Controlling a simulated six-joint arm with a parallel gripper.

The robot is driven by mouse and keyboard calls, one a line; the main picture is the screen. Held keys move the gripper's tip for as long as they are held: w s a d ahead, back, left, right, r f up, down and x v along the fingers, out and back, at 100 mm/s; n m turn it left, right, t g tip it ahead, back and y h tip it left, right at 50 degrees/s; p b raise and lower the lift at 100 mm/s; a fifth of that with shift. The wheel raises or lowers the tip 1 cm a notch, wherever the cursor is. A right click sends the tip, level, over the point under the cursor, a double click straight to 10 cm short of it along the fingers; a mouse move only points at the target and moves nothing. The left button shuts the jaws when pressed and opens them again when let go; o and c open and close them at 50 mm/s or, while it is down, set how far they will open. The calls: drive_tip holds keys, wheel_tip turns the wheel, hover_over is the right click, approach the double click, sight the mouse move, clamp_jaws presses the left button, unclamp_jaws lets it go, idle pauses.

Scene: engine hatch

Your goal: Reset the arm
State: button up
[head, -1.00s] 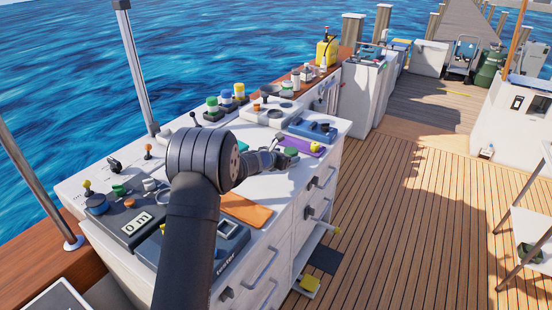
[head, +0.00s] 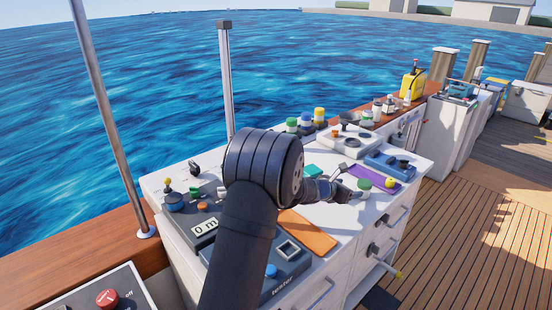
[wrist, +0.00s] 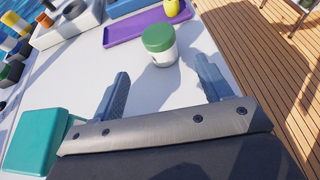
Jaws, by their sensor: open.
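My gripper (head: 348,186) is over the white worktop (head: 330,215), to the right of my dark arm in the head view. In the wrist view its two fingers are spread wide apart, with nothing touching them (wrist: 163,82). A white jar with a green lid (wrist: 159,44) stands upright on the worktop just beyond the fingertips, roughly in line with the gap between them. The jar is small and partly hidden by the gripper in the head view.
A purple tray (head: 370,177) holding a yellow item lies beyond the jar. A teal box (wrist: 38,140) is close to the left finger. An orange pad (head: 307,232) and a tester (head: 290,268) lie nearer. The worktop's edge drops to wooden decking (wrist: 262,60).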

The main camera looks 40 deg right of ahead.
sight(367, 181)
drive_tip(key=shift+d, duration=0.1)
drive_tip(key=x, duration=1.2)
drive_tip(key=shift+r, duration=1.35)
drive_tip(key=shift+f, duration=0.1)
